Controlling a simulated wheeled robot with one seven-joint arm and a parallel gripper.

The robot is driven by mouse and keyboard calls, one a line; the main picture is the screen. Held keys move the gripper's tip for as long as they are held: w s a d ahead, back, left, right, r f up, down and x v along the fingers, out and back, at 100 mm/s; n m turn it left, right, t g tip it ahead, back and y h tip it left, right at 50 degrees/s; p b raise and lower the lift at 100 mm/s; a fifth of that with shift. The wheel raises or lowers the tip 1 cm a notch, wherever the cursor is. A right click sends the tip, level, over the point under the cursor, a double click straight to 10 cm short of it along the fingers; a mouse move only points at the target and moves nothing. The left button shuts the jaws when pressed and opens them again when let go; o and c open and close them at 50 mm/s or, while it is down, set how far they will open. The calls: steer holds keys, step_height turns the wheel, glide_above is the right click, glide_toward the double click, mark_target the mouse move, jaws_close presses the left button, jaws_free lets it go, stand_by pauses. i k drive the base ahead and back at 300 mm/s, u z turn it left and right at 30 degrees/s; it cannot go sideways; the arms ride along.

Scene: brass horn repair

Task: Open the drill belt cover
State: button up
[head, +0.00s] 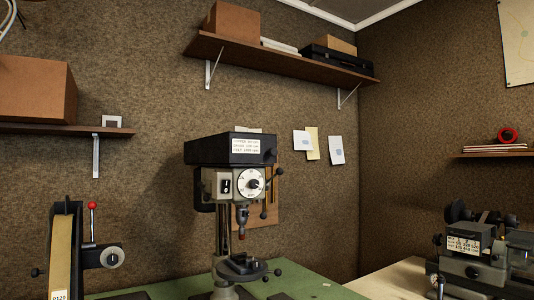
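The drill press (240,190) stands on the green bench in the middle of the head view. Its belt cover (215,150) is the black box on top, with a white label on its front. The cover looks closed and sits flat on the drill head. Below it are a white dial, a switch plate, the chuck (242,218) and a small black table (240,266). My gripper is not in the head view.
A wall shelf (290,62) with boxes and a black case hangs above and behind the drill. A belt sander (72,255) stands at the left, and a lathe-like machine (475,255) at the right. Green bench top (305,284) is clear right of the drill.

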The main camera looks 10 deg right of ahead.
mark_target(229, 147)
steer(key=u, duration=0.45)
steer(key=i, duration=1.1)
steer(key=z, duration=0.45)
